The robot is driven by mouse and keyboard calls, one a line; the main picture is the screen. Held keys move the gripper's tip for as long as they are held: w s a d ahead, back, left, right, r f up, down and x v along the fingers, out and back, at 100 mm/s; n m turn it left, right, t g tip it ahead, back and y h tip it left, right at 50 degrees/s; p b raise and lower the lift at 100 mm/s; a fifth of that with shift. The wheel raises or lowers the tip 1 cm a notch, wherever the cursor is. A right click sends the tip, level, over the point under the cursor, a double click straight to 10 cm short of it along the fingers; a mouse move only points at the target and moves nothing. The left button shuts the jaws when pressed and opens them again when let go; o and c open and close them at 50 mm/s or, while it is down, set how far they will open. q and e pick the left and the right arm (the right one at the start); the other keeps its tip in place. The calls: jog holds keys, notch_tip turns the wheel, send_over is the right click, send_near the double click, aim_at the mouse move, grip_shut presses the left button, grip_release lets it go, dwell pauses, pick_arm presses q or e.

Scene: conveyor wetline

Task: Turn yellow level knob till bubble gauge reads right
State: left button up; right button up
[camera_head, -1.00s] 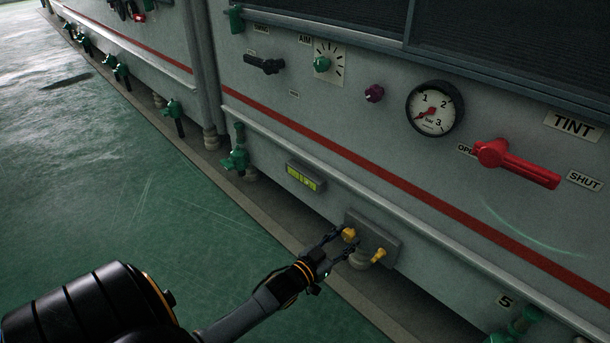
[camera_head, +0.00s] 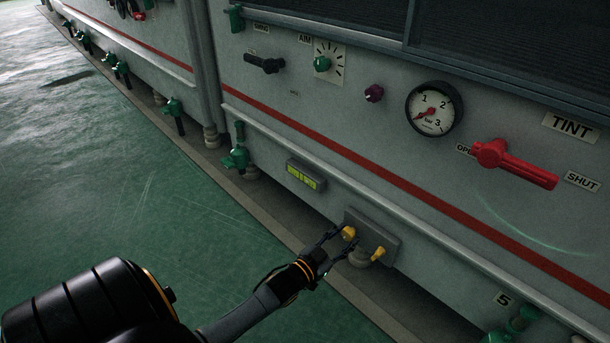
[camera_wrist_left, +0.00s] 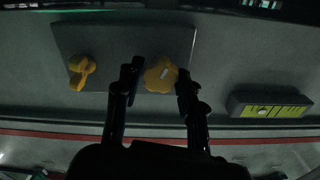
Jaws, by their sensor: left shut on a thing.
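The round, lobed yellow knob (camera_head: 348,233) sits on a grey plate (camera_head: 388,239) low on the machine. My left gripper (camera_head: 342,240) is shut on it, with one finger on each side. The left wrist view shows the knob (camera_wrist_left: 161,74) between the fingertips (camera_wrist_left: 158,82). A second yellow knob (camera_head: 379,253), with a winged shape, is on the same plate, apart from the gripper. The yellow-green bubble gauge (camera_head: 302,175) is up and left of the plate. In the wrist view the gauge (camera_wrist_left: 268,108) shows a pale spot, but its reading is too small to tell. My right gripper is out of view.
A long rail (camera_head: 330,158) runs above the gauge and plate. A green valve (camera_head: 235,158) is left of the gauge. A red lever (camera_head: 515,165), a dial gauge (camera_head: 434,109) and a purple knob (camera_head: 374,93) are higher up. The green floor (camera_head: 130,220) is open.

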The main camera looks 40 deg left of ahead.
pick_arm(q)
jog(key=shift+m+p, duration=0.3)
jog(key=shift+m, duration=1.4)
jog(key=shift+m, duration=1.7)
jog(key=m, duration=0.3)
jog(key=shift+m, duration=0.3)
